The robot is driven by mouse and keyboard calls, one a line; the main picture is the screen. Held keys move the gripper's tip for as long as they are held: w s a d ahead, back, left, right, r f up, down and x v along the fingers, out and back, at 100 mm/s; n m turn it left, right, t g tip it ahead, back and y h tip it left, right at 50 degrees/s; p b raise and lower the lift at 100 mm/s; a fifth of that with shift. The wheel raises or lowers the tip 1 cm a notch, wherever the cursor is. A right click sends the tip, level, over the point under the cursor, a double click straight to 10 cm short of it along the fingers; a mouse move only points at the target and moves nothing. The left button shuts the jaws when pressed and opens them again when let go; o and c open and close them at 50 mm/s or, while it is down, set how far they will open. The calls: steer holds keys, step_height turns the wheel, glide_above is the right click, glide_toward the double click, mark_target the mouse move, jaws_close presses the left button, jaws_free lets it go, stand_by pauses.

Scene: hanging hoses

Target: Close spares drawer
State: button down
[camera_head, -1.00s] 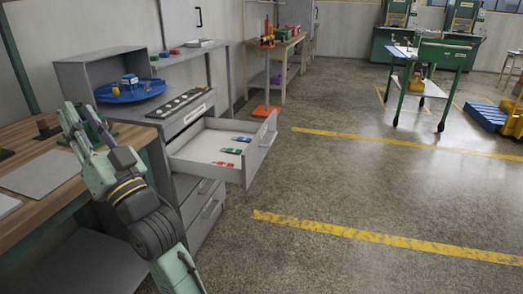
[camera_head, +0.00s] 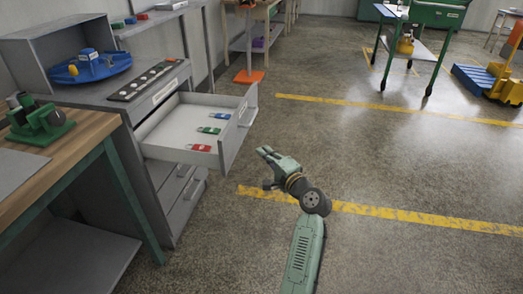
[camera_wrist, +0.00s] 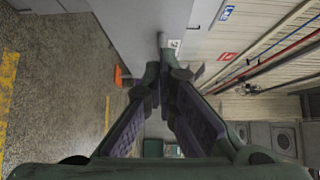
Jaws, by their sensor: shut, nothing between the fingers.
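The spares drawer (camera_head: 182,122) is pulled far out of the grey cabinet (camera_head: 157,180) in the head view. Its front panel (camera_head: 238,128) faces right, and red, green and blue small items lie inside. My gripper (camera_head: 263,152) is to the right of the drawer front, apart from it, over the open floor. In the wrist view the two fingers (camera_wrist: 162,75) come together at their tips and hold nothing. A plain grey surface (camera_wrist: 140,35) fills the upper middle of the wrist view; I cannot tell which part it is.
A blue round tray (camera_head: 92,70) and a dark strip of parts (camera_head: 145,82) sit on the cabinet top. A wooden workbench (camera_head: 75,150) stands at left. An orange-based post (camera_head: 248,76) stands behind the drawer.

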steer(key=p, duration=0.1)
glide_toward(234, 133)
steer(key=w+d, duration=0.2)
steer(key=w, duration=0.2)
steer(key=shift+w+a+f+p, duration=0.15)
steer(key=shift+a+p, duration=0.1)
steer(key=shift+a, duration=0.75)
steer(key=shift+w+a+r+p, duration=0.15)
steer(key=shift+a+p, duration=0.1)
steer(key=shift+a, duration=0.75)
steer(key=shift+f, duration=0.1)
